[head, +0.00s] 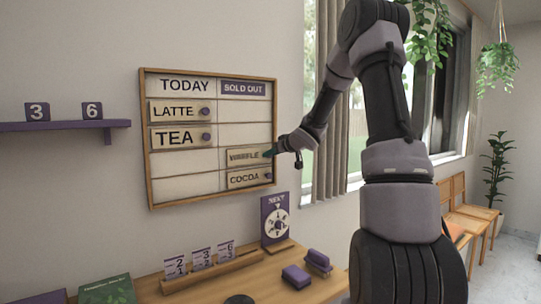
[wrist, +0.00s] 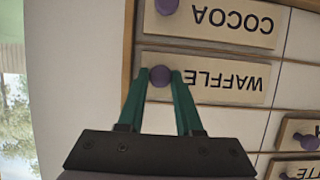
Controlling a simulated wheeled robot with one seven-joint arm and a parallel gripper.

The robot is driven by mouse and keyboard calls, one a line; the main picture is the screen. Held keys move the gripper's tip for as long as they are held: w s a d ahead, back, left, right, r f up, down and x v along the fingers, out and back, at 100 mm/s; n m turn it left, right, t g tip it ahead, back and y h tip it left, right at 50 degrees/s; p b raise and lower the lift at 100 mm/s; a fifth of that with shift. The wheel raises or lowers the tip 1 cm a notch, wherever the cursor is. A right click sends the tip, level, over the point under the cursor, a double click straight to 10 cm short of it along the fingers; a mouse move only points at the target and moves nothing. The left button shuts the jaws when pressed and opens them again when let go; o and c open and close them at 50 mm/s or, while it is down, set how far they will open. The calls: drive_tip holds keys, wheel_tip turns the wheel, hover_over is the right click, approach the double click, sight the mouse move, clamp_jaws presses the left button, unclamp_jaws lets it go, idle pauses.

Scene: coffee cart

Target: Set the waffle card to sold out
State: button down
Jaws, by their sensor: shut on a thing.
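The waffle card (head: 243,157) is in the right column of the menu board, under the SOLD OUT heading (head: 243,89) and just above the cocoa card (head: 243,180). My gripper (head: 270,154) reaches it from the right. In the wrist view, which is upside down, the waffle card (wrist: 228,77) lies along its row. The green fingertips of my gripper (wrist: 160,77) are on both sides of its purple knob (wrist: 159,76), shut on it. The left slot (head: 184,162) of the same row is empty.
The latte card (head: 173,111) and tea card (head: 173,138) are in the left column. Below the board, the counter holds a number-card rack (head: 212,270), a purple NEXT dial (head: 276,221) and purple blocks (head: 296,277). A shelf (head: 65,125) is at the left.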

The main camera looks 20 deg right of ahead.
drive_tip(key=shift+d, duration=0.35)
drive_tip(key=c, duration=0.6)
unclamp_jaws()
drive_tip(key=shift+w, duration=0.1)
drive_tip(key=v, duration=1)
drive_tip(key=shift+s, duration=0.35)
drive_tip(key=shift+r, duration=0.25)
drive_tip(key=s+r+m+g+h, duration=0.1)
drive_tip(key=s+r+m+h, duration=0.25)
drive_tip(key=s, duration=0.45)
drive_tip(key=s+r+m+g+h, duration=0.1)
drive_tip(key=s+r+m+h, duration=0.25)
drive_tip(key=s, duration=0.45)
drive_tip(key=s+a+f+g+y, duration=0.2)
drive_tip(key=s+a, duration=0.3)
drive_tip(key=s, duration=0.4)
drive_tip(key=s+a+f+g+y, duration=0.1)
drive_tip(key=s+a+f+y, duration=0.1)
drive_tip(key=s, duration=0.7)
drive_tip(key=a+y, duration=0.1)
drive_tip(key=a, duration=0.1)
drive_tip(key=shift+s+a+f+m+g, duration=0.15)
drive_tip(key=shift+s+a+m+g, duration=0.2)
drive_tip(key=shift+a+m+g, duration=0.05)
